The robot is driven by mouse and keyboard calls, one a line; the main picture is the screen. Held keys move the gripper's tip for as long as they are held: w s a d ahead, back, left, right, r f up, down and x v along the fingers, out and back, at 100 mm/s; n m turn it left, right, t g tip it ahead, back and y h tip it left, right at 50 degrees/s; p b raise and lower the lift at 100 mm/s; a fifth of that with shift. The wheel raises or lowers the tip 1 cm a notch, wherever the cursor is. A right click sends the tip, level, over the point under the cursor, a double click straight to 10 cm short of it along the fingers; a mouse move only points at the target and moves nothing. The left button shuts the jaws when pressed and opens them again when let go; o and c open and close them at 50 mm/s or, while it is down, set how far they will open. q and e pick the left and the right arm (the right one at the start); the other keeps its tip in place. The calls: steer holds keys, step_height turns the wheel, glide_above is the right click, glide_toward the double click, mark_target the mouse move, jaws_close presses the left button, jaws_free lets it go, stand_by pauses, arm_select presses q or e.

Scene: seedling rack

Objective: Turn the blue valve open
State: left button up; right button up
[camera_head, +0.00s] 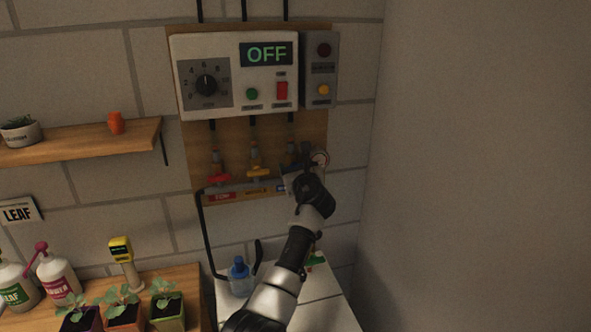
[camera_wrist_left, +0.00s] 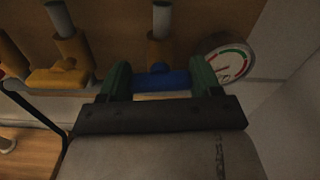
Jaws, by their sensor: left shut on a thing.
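The blue valve handle (camera_wrist_left: 162,82) shows in the left wrist view, lying crosswise below a vertical grey pipe. My left gripper (camera_wrist_left: 160,84) is shut on it, with a green finger at each end of the handle. In the head view my left gripper (camera_head: 303,172) reaches up to the valve row on the wall panel and hides most of the blue valve. A red valve (camera_head: 219,178) and a yellow valve (camera_head: 257,172) are to the left of it. My right gripper is not in view.
A round gauge (camera_head: 320,158) sits just right of my left gripper; it also shows in the wrist view (camera_wrist_left: 230,62). A control box (camera_head: 235,75) reading OFF hangs above. A blue bottle (camera_head: 239,275) and potted seedlings (camera_head: 124,315) stand below.

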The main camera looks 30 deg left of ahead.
arm_select(q)
steer(key=n+b, duration=0.1)
steer(key=n, duration=0.3)
steer(key=shift+f+b, duration=0.15)
steer(key=shift+b, duration=0.15)
steer(key=n+b, duration=0.2)
steer(key=n, duration=0.2)
steer(key=shift+f, duration=0.1)
steer(key=n+b, duration=0.3)
steer(key=n, duration=0.1)
steer(key=shift+n+b, duration=1.25)
steer(key=shift+n, duration=0.85)
steer(key=o, duration=0.9)
steer(key=b+v, duration=0.2)
steer(key=v, duration=0.8)
steer(key=shift+s+d, duration=0.25)
steer(key=shift+s, duration=0.1)
